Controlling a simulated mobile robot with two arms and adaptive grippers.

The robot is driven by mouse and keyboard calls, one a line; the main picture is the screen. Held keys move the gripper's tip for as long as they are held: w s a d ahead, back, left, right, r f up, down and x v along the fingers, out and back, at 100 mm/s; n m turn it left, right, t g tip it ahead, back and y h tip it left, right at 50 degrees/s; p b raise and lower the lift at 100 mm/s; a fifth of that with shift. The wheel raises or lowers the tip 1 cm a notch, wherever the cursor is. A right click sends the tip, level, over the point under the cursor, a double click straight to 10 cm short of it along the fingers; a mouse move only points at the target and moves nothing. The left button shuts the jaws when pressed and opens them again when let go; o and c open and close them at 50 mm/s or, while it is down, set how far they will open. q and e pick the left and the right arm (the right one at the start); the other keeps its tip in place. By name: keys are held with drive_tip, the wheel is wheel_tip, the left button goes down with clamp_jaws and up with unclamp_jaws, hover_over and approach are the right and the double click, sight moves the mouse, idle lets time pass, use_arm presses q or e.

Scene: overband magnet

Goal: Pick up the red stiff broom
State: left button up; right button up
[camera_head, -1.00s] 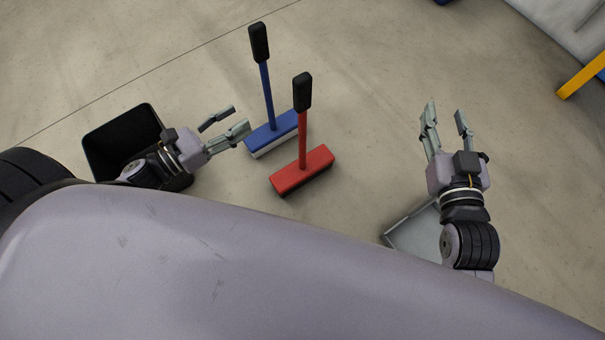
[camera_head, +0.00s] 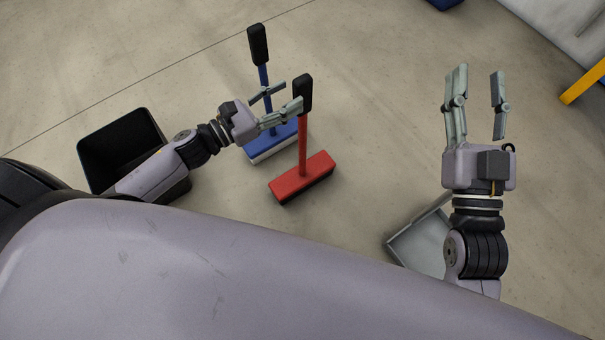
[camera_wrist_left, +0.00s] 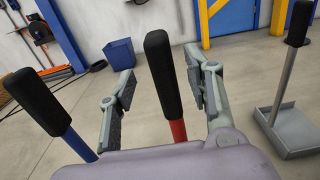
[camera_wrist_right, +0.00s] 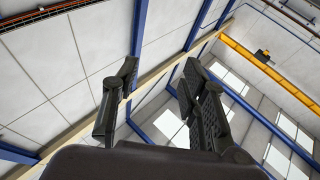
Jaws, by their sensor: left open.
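The red stiff broom (camera_head: 302,178) stands upright on the floor, with a red head, red stick and black grip. My left gripper (camera_head: 284,96) is open near the top of its handle. In the left wrist view the black grip (camera_wrist_left: 163,75) of the red broom rises between the two open fingers (camera_wrist_left: 160,100), apparently touching neither. A blue broom (camera_head: 265,88) stands just behind and left of it. In the left wrist view its black grip (camera_wrist_left: 38,102) is outside the left finger. My right gripper (camera_head: 478,100) is open and empty, raised away to the right.
A black bin (camera_head: 120,150) stands left, partly behind my left arm. A grey dustpan (camera_head: 420,240) lies on the floor near my right arm; its black-gripped handle (camera_wrist_left: 299,25) shows in the left wrist view. A blue bin (camera_wrist_left: 119,54) stands farther off. Floor around the brooms is mostly clear.

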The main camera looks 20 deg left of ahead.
sight(294, 93)
use_arm(q)
drive_tip(key=shift+b+x, duration=0.45)
drive_tip(key=shift+x, duration=2.05)
use_arm(e)
drive_tip(key=shift+s+r+t+y, duration=0.1)
drive_tip(key=shift+s+r+t, duration=0.3)
drive_tip(key=shift+r, duration=0.25)
drive_tip(key=shift+s+r+t+y, duration=0.1)
drive_tip(key=shift+s+r+t, duration=0.2)
drive_tip(key=shift+r+t, duration=0.3)
drive_tip(key=shift+s+r+t+y, duration=0.1)
drive_tip(key=shift+s+r+t, duration=0.3)
drive_tip(key=shift+r, duration=0.25)
use_arm(q)
drive_tip(key=shift+s+d, duration=0.1)
drive_tip(key=shift+c, duration=0.4)
clamp_jaws()
use_arm(e)
drive_tip(key=shift+w, duration=0.1)
